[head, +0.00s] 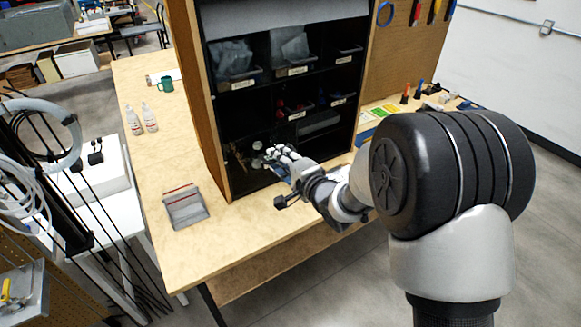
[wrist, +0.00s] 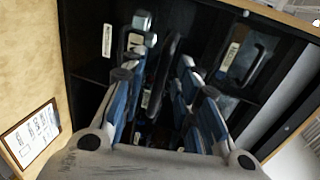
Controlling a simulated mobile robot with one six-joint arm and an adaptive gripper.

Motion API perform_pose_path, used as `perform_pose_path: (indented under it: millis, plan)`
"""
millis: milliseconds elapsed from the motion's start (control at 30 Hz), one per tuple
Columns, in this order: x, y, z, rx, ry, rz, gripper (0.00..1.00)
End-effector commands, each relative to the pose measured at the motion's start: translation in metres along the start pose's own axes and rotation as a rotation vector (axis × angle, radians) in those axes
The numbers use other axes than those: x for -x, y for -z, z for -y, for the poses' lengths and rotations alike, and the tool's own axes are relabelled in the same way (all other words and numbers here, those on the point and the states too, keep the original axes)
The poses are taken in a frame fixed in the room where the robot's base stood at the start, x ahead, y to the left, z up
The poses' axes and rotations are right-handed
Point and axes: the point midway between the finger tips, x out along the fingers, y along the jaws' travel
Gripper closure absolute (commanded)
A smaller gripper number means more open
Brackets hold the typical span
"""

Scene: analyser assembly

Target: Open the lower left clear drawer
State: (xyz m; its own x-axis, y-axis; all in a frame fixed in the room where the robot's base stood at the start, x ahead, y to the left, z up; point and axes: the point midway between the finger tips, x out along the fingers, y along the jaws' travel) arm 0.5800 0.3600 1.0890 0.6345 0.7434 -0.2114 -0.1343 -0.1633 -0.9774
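A dark shelf cabinet (head: 218,165) on the workbench holds clear drawers with white labels. The lower left drawer (head: 241,156) shows small parts through its front; its right side is hidden behind my gripper. My gripper (head: 281,154) is in front of the bottom row, at the right of that drawer. In the wrist view, my gripper (wrist: 164,46) has its blue-sided fingers spread apart. A black drawer handle (wrist: 164,72) shows between them, with a white label beside it. I cannot tell whether a finger touches the handle.
Other drawers (head: 233,59) sit above. The bench's front left is mostly clear.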

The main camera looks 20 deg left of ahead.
Motion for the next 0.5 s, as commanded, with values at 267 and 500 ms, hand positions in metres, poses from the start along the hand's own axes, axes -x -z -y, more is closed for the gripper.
perform_pose_path:
  millis: [267,500]
  plan:
    - [0.058,0.001,0.000,0.000,-0.001,-0.003,0.71]
    - [0.099,0.001,0.000,-0.001,-0.001,-0.003,0.71]
